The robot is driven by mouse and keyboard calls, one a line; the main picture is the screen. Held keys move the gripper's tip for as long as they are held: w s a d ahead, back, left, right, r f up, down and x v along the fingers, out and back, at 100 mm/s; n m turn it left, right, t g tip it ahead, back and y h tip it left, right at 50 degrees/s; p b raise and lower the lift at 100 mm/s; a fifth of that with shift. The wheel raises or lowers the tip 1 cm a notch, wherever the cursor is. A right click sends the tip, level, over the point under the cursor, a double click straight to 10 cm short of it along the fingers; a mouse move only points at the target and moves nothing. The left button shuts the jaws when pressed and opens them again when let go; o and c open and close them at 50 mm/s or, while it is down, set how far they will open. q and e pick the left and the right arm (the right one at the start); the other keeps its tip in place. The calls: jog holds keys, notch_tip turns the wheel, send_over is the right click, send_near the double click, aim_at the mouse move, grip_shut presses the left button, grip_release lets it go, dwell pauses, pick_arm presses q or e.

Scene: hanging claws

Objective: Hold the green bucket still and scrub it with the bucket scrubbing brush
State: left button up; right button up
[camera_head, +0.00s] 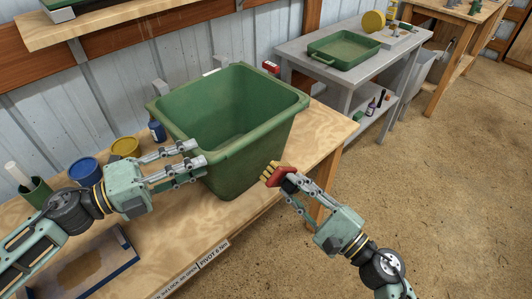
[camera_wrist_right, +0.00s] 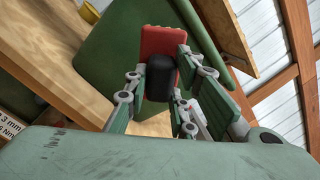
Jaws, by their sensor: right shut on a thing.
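The green bucket (camera_head: 232,125) is a large, square-rimmed tub standing upright on the wooden workbench; its wall also fills much of the right wrist view (camera_wrist_right: 115,65). The scrubbing brush (camera_head: 275,175) has a red back and tan bristles. In the right wrist view its red body and black grip (camera_wrist_right: 160,82) sit between the fingers. My right gripper (camera_head: 288,183) is shut on the brush, close to the bucket's right side; whether the bristles touch the wall I cannot tell. My left gripper (camera_head: 201,156) has its fingers apart at the bucket's front left wall, apparently beside it, with nothing between them.
A blue pot (camera_head: 85,171), a yellow pot (camera_head: 125,148) and a blue bottle (camera_head: 157,131) stand left of the bucket. A blue-edged tray (camera_head: 125,262) lies at the bench front. A grey table (camera_head: 298,47) with a green tray (camera_head: 344,50) stands behind. Open floor lies right.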

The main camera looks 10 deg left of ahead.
pick_arm(q)
jog(key=shift+a, duration=0.1)
dwell(0.4)
jog(key=v, duration=1.2)
dwell(0.3)
